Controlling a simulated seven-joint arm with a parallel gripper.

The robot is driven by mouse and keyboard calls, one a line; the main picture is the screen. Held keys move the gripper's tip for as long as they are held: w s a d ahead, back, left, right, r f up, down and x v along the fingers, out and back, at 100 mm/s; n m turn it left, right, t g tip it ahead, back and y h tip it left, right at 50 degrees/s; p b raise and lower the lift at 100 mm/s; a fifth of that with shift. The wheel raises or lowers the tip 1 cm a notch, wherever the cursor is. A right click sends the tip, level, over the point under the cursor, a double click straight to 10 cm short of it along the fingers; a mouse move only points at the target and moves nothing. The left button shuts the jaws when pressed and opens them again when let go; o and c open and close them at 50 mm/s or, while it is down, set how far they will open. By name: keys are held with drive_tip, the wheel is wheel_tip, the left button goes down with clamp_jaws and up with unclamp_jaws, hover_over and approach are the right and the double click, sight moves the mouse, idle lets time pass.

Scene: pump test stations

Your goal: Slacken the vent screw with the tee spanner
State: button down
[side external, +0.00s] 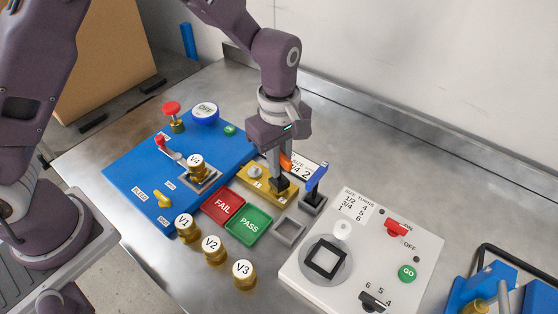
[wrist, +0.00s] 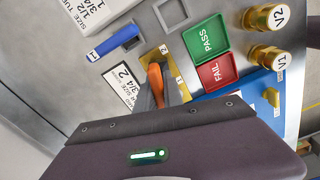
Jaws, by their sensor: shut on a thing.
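My gripper (side external: 283,166) is shut on an orange-handled tool, which looks like the tee spanner (side external: 286,161). Its orange handle also shows in the wrist view (wrist: 155,80), between my dark fingers. The tool is over the right part of a yellow block (side external: 246,178).
A blue-handled tool (side external: 317,178) stands upright in a square holder just right of my gripper. An empty square holder (side external: 289,232) lies nearer. Red FAIL (side external: 223,205) and green PASS (side external: 249,224) trays, a blue station (side external: 130,165) and a white station (side external: 412,270) surround the block.

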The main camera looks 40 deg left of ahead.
drive_tip(key=shift+n, duration=0.4)
drive_tip(key=n, duration=0.4)
drive_tip(key=shift+m, duration=0.4)
drive_tip(key=shift+r, duration=3.05)
